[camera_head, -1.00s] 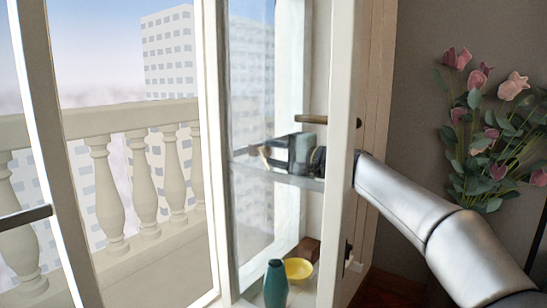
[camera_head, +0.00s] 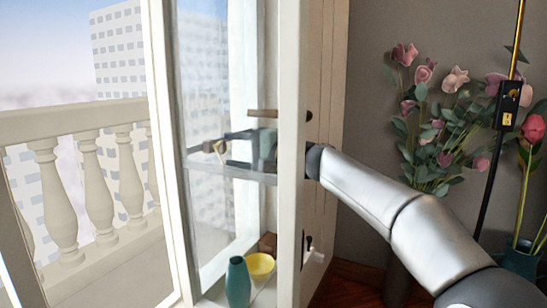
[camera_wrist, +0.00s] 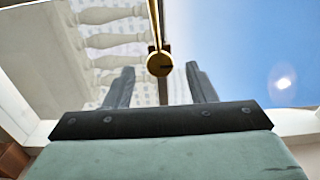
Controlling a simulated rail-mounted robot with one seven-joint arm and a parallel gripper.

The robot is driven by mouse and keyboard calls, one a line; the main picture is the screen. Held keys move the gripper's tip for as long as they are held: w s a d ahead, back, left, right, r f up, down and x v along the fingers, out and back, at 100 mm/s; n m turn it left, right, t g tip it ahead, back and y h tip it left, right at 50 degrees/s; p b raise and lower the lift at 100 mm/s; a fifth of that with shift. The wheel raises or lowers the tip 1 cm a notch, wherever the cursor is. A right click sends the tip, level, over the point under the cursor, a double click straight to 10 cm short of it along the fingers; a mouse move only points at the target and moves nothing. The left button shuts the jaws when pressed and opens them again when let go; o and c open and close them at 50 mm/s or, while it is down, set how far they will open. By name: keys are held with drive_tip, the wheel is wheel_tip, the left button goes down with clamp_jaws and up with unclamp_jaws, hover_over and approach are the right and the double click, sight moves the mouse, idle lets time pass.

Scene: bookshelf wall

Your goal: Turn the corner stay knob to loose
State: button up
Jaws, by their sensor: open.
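A round brass knob (camera_wrist: 159,64) with a dark slot hangs on a thin brass rod in the wrist view, at the top centre. I take it to be the corner stay knob. My gripper (camera_wrist: 160,75) is open, with one dark finger on either side of the knob and gaps to both. I cannot tell how deep the knob lies between the fingers. In the head view my gripper (camera_head: 210,147) reaches left behind the white window frame, seen partly through glass. A small tan shape near its fingertips is too small to identify there.
The white window frame (camera_head: 293,200) stands before my wrist. A teal vase (camera_head: 237,284), a yellow bowl (camera_head: 260,266) and a brown block (camera_head: 268,243) stand below my gripper. Pink flowers (camera_head: 430,120) and a dark pole with a brass-plated block (camera_head: 508,105) are at right.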

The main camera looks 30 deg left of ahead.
drive_tip(key=d, duration=1.5)
drive_tip(key=shift+b, duration=0.3)
drive_tip(key=shift+s+d, duration=0.1)
